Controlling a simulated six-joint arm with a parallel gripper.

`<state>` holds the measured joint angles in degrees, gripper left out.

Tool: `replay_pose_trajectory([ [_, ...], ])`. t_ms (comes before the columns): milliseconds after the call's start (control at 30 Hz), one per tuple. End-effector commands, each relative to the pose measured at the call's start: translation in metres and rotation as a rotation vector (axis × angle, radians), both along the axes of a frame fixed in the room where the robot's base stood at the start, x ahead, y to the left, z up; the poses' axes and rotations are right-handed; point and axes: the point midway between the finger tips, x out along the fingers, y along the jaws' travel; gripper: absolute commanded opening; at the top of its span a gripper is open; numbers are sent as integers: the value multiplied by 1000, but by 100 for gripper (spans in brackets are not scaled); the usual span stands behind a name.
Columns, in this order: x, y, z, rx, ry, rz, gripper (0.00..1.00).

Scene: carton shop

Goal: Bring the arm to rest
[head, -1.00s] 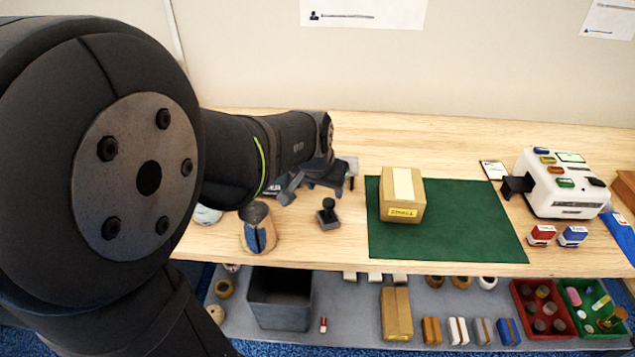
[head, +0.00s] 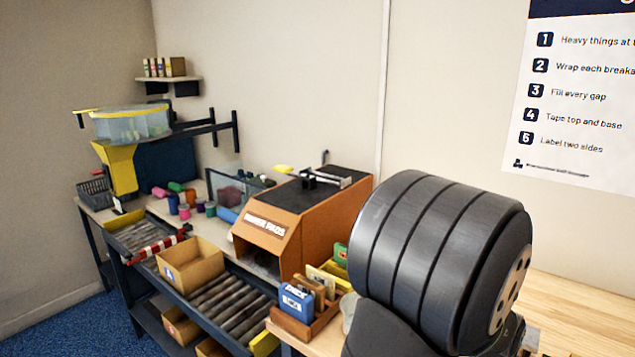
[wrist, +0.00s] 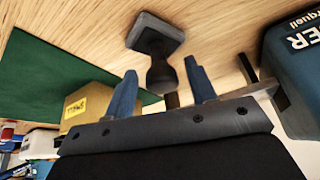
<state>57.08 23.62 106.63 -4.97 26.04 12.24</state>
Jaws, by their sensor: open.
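A closed carton (wrist: 88,106) with a yellow label is to the left of the fingers, by the green mat (wrist: 50,68). In the head view only a thick black part of my arm shows at the right; my gripper is out of that view.
A teal container (wrist: 290,70) is close on the right in the wrist view. The head view shows a roller conveyor (head: 230,300) with an open carton (head: 190,265), an orange dispenser (head: 300,215), a box rack (head: 305,315) and a yellow hopper (head: 118,168) with a clear bin.

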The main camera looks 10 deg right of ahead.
Motion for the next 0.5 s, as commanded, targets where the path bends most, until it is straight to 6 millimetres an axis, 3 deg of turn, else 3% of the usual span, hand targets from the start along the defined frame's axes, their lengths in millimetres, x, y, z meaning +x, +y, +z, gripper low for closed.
replay_pose_trajectory([
  [167,3,-6,-19,1,2,0,51],
  [300,3,-6,-5,-2,-1,0,51],
  [500,3,-6,-1,0,0,0,51],
])
